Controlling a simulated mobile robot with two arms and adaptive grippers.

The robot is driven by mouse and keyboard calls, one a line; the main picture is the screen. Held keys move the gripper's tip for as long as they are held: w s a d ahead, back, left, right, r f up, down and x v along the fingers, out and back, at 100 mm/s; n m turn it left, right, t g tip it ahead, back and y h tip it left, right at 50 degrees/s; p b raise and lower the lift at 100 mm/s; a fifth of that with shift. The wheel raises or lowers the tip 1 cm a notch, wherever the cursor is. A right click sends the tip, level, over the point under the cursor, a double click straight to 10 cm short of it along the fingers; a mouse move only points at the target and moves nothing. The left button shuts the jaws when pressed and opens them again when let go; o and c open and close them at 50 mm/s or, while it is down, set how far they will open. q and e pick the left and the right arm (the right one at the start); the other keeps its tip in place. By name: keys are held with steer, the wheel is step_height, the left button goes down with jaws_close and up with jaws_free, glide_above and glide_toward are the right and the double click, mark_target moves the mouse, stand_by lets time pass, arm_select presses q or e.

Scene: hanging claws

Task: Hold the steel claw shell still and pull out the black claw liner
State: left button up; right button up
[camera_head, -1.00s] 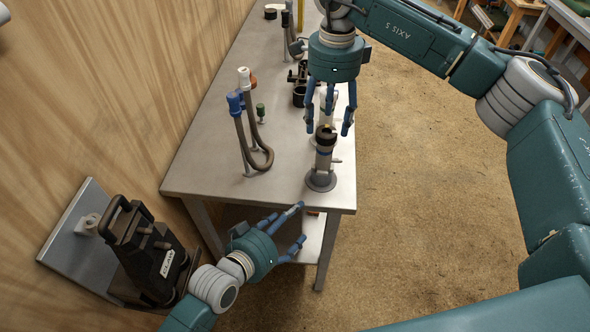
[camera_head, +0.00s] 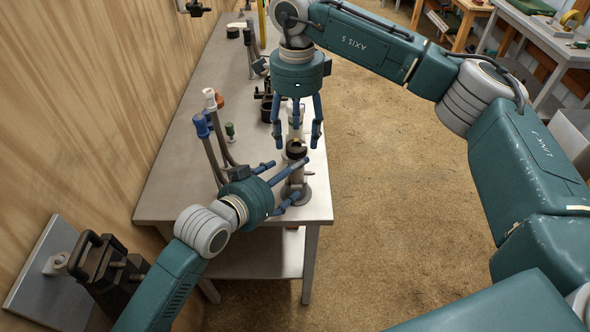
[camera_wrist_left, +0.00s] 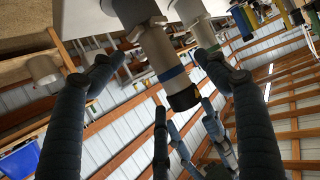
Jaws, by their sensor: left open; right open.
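The steel claw shell (camera_head: 296,174) stands upright on a round base near the bench's front right corner. The black claw liner (camera_head: 296,149) shows at its top. In the left wrist view the shell (camera_wrist_left: 155,45) has a blue band and the dark liner (camera_wrist_left: 183,98) at its end. My left gripper (camera_head: 287,185) is open, its fingers beside the shell at mid-height; contact is unclear. In the left wrist view the shell lies between its fingers. My right gripper (camera_head: 297,140) is open and points down, fingers spread above and around the liner's top.
The metal bench (camera_head: 170,190) carries hoses (camera_head: 212,145) with blue and white ends left of the shell, and a second pale cylinder (camera_head: 296,115) behind it. A black crate-like case (camera_head: 105,272) stands lower left. The floor to the right is open.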

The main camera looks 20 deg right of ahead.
mark_target(300, 171)
arm_select(q)
steer(key=shift+x, duration=2.15)
steer(key=c, duration=1.3)
